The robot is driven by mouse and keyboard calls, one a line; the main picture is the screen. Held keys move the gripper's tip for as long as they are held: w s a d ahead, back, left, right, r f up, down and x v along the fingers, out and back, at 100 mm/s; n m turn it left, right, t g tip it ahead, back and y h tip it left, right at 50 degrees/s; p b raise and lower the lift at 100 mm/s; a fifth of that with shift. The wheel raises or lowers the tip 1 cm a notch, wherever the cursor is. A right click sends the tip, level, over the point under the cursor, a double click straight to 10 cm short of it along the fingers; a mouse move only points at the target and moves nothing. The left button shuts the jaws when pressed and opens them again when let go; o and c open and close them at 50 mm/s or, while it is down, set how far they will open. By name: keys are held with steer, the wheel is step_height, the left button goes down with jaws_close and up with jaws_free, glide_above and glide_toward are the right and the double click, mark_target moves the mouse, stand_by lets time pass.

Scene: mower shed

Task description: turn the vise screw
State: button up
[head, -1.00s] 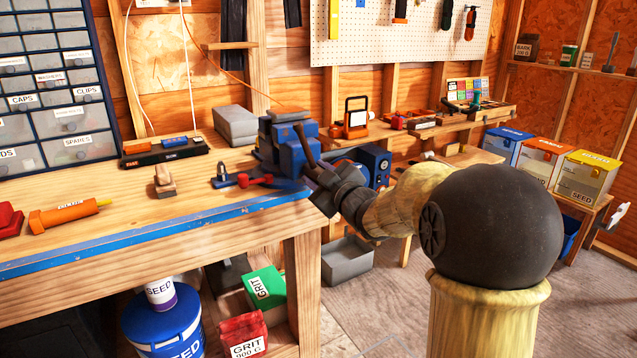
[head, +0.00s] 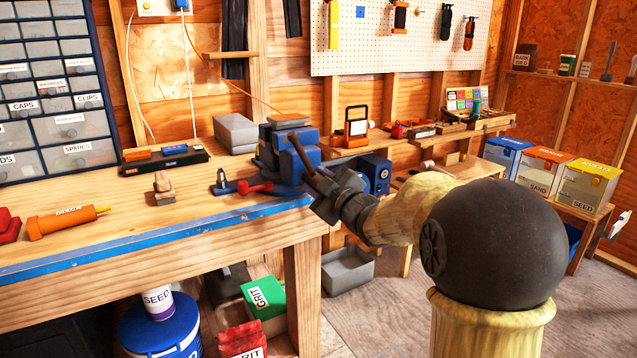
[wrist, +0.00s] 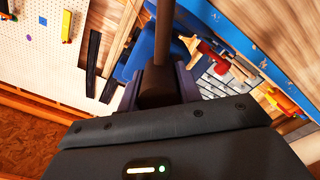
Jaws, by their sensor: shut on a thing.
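The blue vise (head: 278,157) stands at the right end of the workbench, its body partly hidden behind my arm and gripper. Its dark bar (head: 301,153) slants up and left from my gripper (head: 322,188). In the wrist view, my gripper (wrist: 160,85) is shut around the brown bar (wrist: 163,38), which stands between its two fingers. The blue vise body (wrist: 138,58) shows behind the bar there. Which part of the screw lies inside the fingers is hidden.
A red-handled tool (head: 256,187) and a small blue piece (head: 222,184) lie on the bench (head: 190,205) left of the vise. A grey block (head: 235,132) sits behind. A blue machine (head: 374,173) stands close behind my wrist. Bins are below the bench.

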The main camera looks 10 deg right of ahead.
steer(key=shift+d+r, duration=0.1)
stand_by(0.6)
steer(key=o, duration=1)
steer(key=shift+w, duration=0.15)
steer(key=p+v, duration=0.1)
steer(key=v, duration=1.6)
steer(key=shift+s, duration=0.25)
